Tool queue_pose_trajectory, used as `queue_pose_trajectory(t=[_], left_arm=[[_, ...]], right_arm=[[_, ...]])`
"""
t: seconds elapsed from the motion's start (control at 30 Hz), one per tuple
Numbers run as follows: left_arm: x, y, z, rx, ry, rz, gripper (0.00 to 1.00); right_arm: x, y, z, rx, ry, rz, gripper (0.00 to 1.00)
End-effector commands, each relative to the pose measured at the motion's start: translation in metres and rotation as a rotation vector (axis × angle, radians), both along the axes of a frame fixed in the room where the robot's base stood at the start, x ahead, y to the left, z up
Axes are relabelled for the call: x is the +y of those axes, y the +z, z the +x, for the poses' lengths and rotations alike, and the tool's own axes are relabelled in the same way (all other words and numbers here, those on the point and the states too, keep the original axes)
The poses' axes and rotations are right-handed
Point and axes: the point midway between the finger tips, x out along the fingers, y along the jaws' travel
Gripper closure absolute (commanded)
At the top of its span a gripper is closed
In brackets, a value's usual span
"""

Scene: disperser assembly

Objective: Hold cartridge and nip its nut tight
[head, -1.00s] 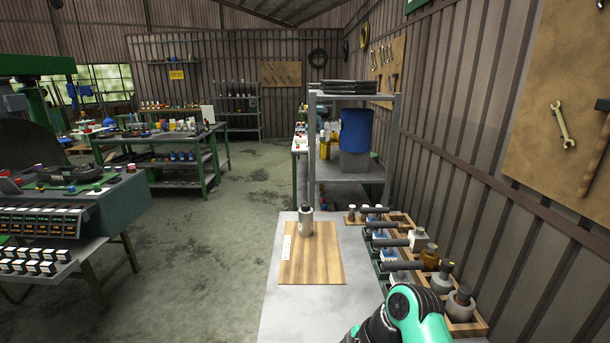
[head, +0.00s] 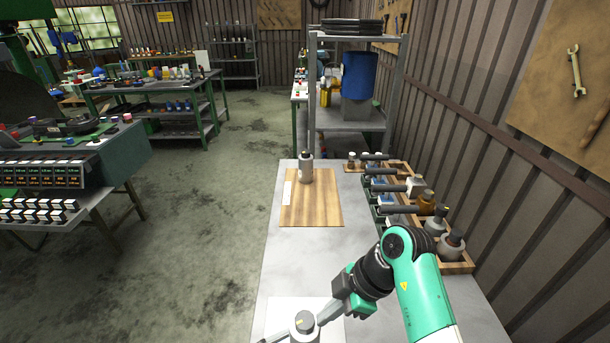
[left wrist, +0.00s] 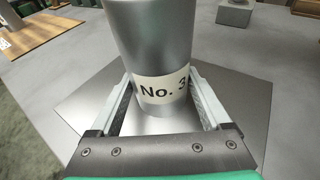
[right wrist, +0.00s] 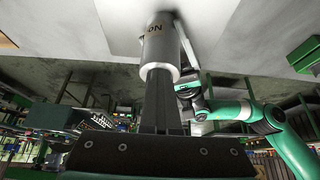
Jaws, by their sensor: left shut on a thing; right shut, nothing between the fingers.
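The cartridge (head: 303,334) is a grey metal cylinder with a darker top, at the bottom edge of the head view. In the left wrist view the cartridge (left wrist: 152,45) stands upright, with a "No. 3" label, between the fingers of my left gripper (left wrist: 162,112), which is shut on it. My right gripper (head: 324,315) is shut and empty, its fingertips close beside the cartridge top. In the right wrist view its closed fingers (right wrist: 160,80) point at the cartridge (right wrist: 158,45); I cannot tell whether they touch. The nut cannot be made out clearly.
A pale plate (head: 282,312) lies under the cartridge on the grey bench. Further back are a wooden board (head: 318,207) with a grey bottle (head: 306,168) and a wooden rack (head: 455,268) of bottles on the right. The bench between plate and board is clear.

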Motion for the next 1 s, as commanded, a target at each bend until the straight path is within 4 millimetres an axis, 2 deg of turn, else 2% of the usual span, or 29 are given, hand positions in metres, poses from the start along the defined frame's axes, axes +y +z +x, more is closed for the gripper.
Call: queue_pose_trajectory(t=[0.3,0.67,1.0], left_arm=[[-0.0007,-0.0006,-0.0002,0.001,-0.001,0.001,1.0],[-0.001,-0.0008,-0.0004,0.001,-0.002,0.002,1.0],[-0.0008,-0.0008,-0.0005,0.001,-0.002,0.002,1.0]], right_arm=[[0.0036,-0.0007,-0.0085,0.005,0.008,0.003,1.0],[0.0041,-0.0008,-0.0091,0.005,0.008,0.004,1.0],[-0.0052,-0.0005,-0.0097,0.003,0.005,0.003,1.0]])
